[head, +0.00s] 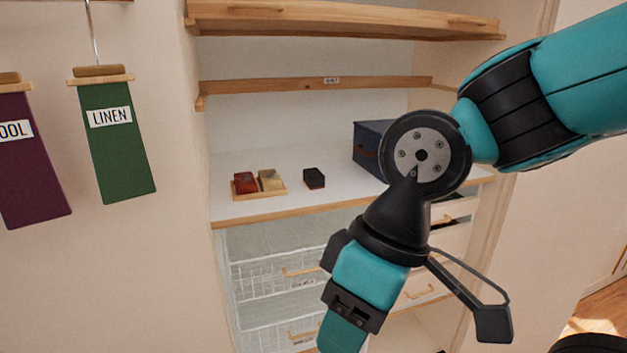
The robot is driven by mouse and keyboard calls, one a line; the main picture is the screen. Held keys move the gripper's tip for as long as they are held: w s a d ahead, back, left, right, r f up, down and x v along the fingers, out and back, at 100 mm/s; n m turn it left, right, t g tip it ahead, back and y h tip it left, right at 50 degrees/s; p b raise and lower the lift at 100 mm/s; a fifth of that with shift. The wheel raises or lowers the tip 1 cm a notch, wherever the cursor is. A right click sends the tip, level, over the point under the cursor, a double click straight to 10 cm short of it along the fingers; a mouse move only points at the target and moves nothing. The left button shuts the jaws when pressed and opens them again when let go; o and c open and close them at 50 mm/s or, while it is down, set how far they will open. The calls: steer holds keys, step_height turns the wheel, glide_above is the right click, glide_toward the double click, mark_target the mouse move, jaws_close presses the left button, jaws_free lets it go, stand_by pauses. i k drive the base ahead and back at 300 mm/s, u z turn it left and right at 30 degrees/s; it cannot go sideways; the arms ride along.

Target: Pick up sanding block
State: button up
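A small dark block (314,178) with a reddish-brown lower edge sits alone on the white shelf; it may be the sanding block. To its left, a shallow wooden tray (264,194) holds a red block (245,182) and a tan block (270,180). Which of these is the sanding block I cannot tell for sure. My arm comes in from the right and bends downward in front of the shelf. Its far end runs off the bottom edge, so my gripper's fingertips are out of view. Nothing on the shelf is touched by my arm.
A dark blue box (368,146) stands on the shelf at right, partly behind my arm. Upper wooden shelves (340,20) overhang it. Wire baskets (265,268) and drawers are below. A green LINEN tag (117,150) and a purple tag (30,170) hang at left.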

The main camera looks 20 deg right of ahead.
mark_target(314, 178)
steer(key=u, duration=0.1)
steer(key=i, duration=1.2)
steer(key=z, duration=0.65)
